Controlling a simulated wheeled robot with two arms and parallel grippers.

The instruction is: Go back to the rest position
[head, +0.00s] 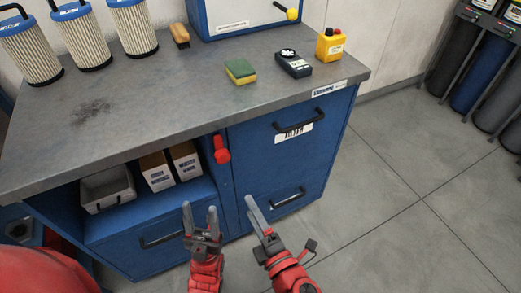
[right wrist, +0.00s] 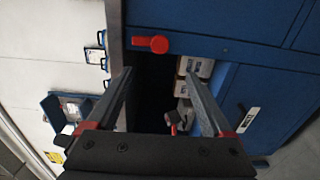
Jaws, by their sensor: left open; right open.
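My left gripper (head: 201,216) is in the lower middle of the head view, in front of the blue workbench cabinet (head: 229,188). Its two fingers stand apart with nothing between them. My right gripper (head: 262,218) is just to its right, also in front of the cabinet and empty. In the right wrist view, the right gripper's fingers (right wrist: 163,88) are spread, with a dark gap and part of the cabinet behind them. Neither gripper touches anything that I can see.
The grey worktop (head: 170,88) holds filter cartridges (head: 80,38), a brush (head: 180,36), a sponge (head: 240,71), a dark handheld device (head: 294,64) and a yellow box (head: 330,45). A red handle (head: 221,150) sticks out from the cabinet front. Floor at right (head: 400,200) is clear.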

